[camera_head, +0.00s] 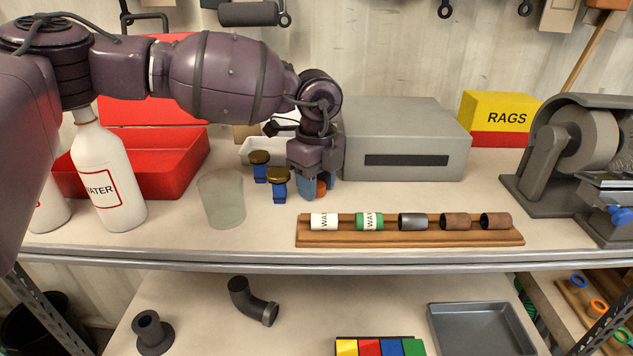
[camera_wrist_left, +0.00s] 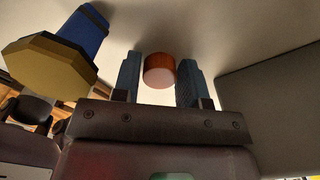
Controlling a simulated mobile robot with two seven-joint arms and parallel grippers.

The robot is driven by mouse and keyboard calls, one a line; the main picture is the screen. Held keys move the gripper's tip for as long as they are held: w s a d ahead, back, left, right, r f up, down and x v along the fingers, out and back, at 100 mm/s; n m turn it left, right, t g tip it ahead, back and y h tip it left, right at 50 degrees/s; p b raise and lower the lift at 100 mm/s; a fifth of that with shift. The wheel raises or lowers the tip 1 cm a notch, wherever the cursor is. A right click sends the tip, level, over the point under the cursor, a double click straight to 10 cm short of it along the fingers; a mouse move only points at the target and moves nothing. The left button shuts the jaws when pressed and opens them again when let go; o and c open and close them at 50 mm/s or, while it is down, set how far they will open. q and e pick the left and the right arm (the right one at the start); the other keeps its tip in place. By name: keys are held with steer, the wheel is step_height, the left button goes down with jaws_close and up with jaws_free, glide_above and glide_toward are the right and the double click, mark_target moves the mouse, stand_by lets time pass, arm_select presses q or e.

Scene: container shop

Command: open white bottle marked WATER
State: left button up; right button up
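A white bottle marked WATER (camera_head: 100,185) stands upright on the counter at the left in the head view. My left arm crosses in front of its top, so I cannot tell what sits on its mouth. My left gripper (camera_head: 318,190) points down at the counter, far right of the bottle, beside the grey box. Its fingers are closed around a small orange-brown cylinder (camera_head: 321,188), which also shows between the fingers in the left wrist view (camera_wrist_left: 160,71) with a pale end. My right gripper is not in view.
A second white bottle (camera_head: 48,214) is partly hidden by my arm. A clear cup (camera_head: 221,198) and two blue-and-gold pieces (camera_head: 279,185) stand between bottle and gripper. A wooden rack (camera_head: 410,238) lies in front. Behind are a red case (camera_head: 155,172) and grey box (camera_head: 405,140).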

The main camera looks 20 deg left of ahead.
arm_select(q)
steer(key=o, duration=0.3)
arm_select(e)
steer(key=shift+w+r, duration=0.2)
arm_select(q)
steer(key=shift+r, duration=0.1)
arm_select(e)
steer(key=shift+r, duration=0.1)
